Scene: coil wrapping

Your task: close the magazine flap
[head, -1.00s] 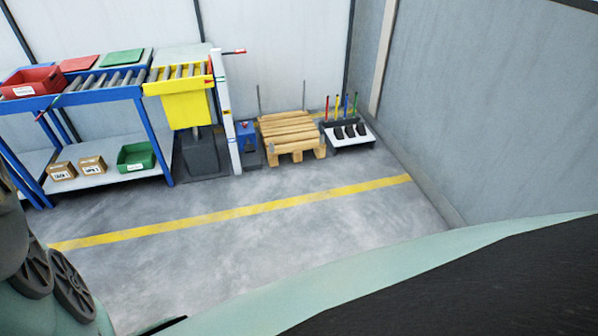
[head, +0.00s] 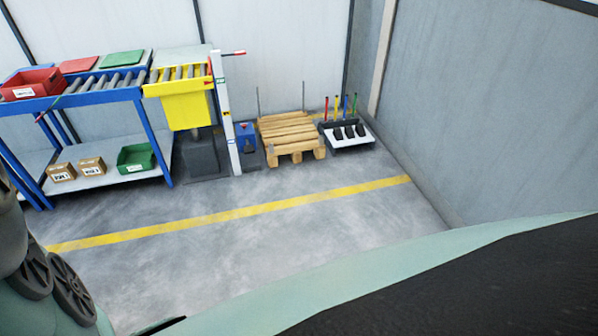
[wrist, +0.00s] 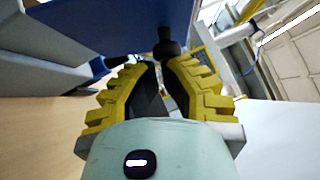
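In the wrist view, my gripper (wrist: 164,66) has two yellow ribbed fingers with dark inner pads. A gap shows between the fingers. A black knob (wrist: 166,44) is at the fingertips, beside a blue panel (wrist: 110,25). I cannot tell whether the fingertips touch the knob or stop just short of it. No part is clearly recognisable as the magazine flap. My gripper is out of sight in the head view.
In the head view, a blue roller conveyor (head: 100,97) with a red bin (head: 32,83) stands at the left. A yellow unit (head: 184,108), a wooden pallet (head: 289,132) and a tool rack (head: 346,133) line the back. The grey floor (head: 230,240) is clear.

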